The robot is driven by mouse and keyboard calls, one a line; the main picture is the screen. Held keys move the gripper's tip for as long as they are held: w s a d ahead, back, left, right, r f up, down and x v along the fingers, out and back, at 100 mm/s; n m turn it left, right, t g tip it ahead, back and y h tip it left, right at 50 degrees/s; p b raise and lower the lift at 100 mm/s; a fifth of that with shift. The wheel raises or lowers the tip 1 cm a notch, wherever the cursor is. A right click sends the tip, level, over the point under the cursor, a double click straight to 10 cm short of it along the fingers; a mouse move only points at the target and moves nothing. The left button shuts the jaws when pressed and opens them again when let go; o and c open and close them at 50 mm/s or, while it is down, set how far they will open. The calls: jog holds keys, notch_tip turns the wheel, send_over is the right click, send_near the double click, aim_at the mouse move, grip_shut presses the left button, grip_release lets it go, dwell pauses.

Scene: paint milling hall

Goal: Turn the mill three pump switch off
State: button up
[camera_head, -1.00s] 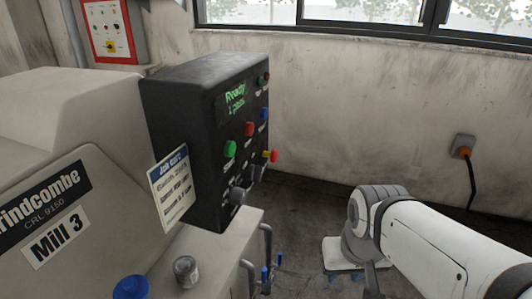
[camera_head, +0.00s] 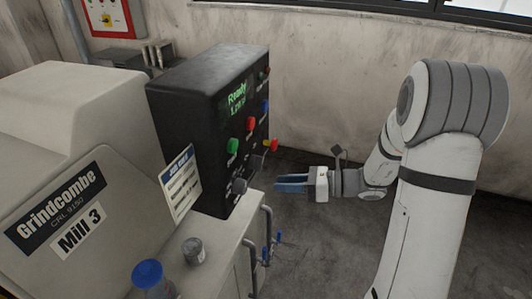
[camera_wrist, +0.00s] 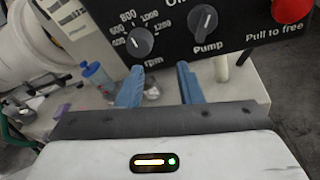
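The Mill 3 control panel (camera_head: 200,120) is a black box on the mill. Its pump switch (camera_wrist: 205,20) is a dark round knob labelled "Pump" in the wrist view, with its grip bar about upright; the labels above are cut off. The switch also shows small in the head view (camera_head: 257,162). My gripper (camera_wrist: 160,73) has two blue fingers apart with nothing between them. They point toward the panel's lower edge, below and left of the pump switch in the wrist view. In the head view my gripper (camera_head: 291,184) is right of the panel, apart from it.
Left of the pump switch is the rpm knob (camera_wrist: 139,42); right of it is a red stop button (camera_wrist: 292,10). Blue-handled valves (camera_head: 265,250) and pipes stand below. A blue-lidded bottle (camera_head: 148,277) and a jar (camera_head: 194,251) stand on the mill ledge.

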aim_at(257, 163)
jog(key=w+d+m+t+y, duration=0.1)
jog(key=w+d+m+t, duration=0.15)
jog(key=w+m, duration=0.2)
jog(key=p+x, duration=0.2)
jog(key=x, duration=0.6)
jog(key=shift+w+t, duration=0.25)
jog(key=shift+t, duration=0.2)
jog(key=shift+d+f, duration=0.1)
grip_shut()
